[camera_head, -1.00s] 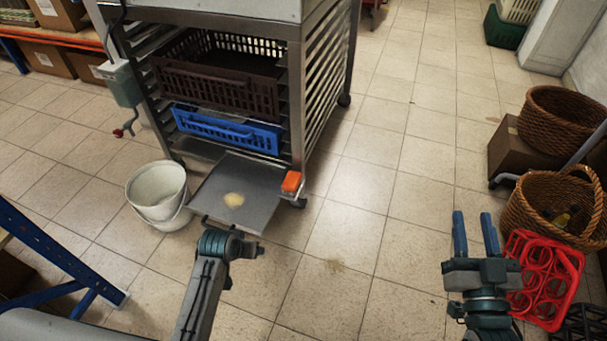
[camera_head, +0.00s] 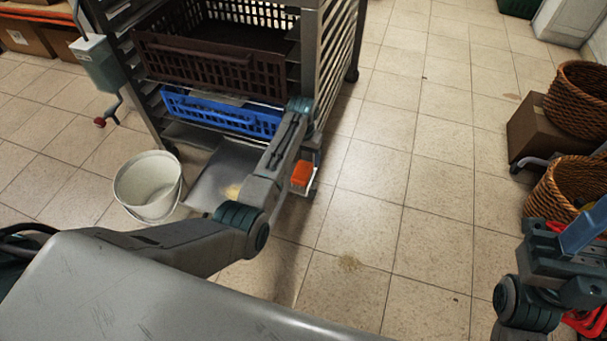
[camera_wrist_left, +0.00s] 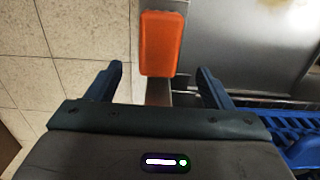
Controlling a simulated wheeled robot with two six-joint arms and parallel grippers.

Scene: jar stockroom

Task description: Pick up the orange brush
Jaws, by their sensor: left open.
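The orange brush (camera_head: 302,174) shows as an orange block at the front right corner of the low grey tray on the rack. It also shows in the left wrist view (camera_wrist_left: 161,43), upper middle. My left gripper (camera_wrist_left: 159,70) is open, with one finger on each side of the brush's line and a gap on both sides. The brush is not gripped. In the head view my left arm reaches over the tray, and the fingers there are hard to make out. My right gripper (camera_head: 583,228) is at the right edge, partly cut off, away from the brush.
The metal rack holds a dark brown crate (camera_head: 200,62) and a blue crate (camera_head: 220,116) above the tray (camera_head: 212,180). A white bucket (camera_head: 148,187) stands left of it. Wicker baskets (camera_head: 565,185) and a cardboard box (camera_head: 533,135) stand at right. The middle floor is clear.

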